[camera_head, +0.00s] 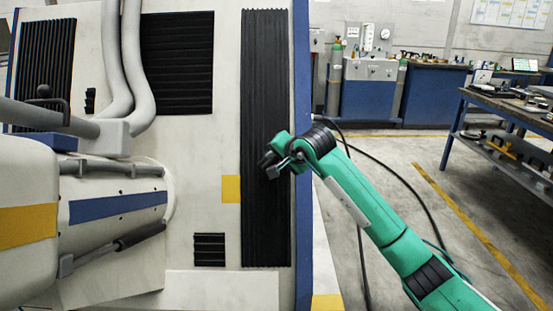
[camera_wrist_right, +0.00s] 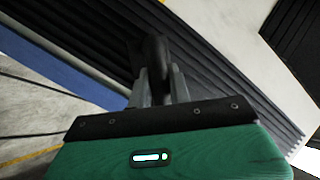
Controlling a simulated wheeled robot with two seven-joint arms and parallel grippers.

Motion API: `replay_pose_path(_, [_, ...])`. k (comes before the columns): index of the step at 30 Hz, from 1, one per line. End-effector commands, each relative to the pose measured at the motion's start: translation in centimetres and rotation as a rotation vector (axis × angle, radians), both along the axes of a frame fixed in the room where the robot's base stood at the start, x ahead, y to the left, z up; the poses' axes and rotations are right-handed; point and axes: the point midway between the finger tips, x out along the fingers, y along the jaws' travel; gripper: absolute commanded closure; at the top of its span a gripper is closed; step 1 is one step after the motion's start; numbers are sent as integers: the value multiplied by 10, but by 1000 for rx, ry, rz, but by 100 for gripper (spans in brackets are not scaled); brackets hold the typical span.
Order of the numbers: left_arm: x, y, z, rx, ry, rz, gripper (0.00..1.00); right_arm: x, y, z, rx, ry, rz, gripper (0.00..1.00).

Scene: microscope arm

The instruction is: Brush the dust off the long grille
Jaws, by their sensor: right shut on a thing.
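The long grille (camera_head: 265,90) is a tall black ribbed strip on the white machine panel, near its right edge in the head view. In the right wrist view the grille (camera_wrist_right: 85,35) runs diagonally behind my fingers. My right gripper (camera_head: 275,166) is in front of the grille at about mid-height. It is shut on a dark object, probably the brush (camera_wrist_right: 150,55), which rises from between the fingers (camera_wrist_right: 158,88). I cannot tell whether its bristles touch the ribs. No dust can be made out on the grille. My left gripper is not in view.
Other black grilles (camera_head: 178,62) and a small vent (camera_head: 209,249) lie left of the long one. A yellow patch (camera_head: 231,189) adjoins its left edge. Grey hoses (camera_head: 133,60) and a bulky cylinder stick out at left. Open floor and benches (camera_head: 510,115) are at right.

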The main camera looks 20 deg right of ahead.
Motion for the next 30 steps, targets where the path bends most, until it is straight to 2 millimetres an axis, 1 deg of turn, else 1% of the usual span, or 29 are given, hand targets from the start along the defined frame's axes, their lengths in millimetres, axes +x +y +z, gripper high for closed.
replay_pose_path(21, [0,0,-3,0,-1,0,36,11,-3,-6,0,0,0,100])
replay_pose_path(25, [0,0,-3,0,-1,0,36,12,5,-5,0,-1,1,100])
replay_pose_path(30, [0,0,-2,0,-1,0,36,16,20,-5,-1,-1,2,100])
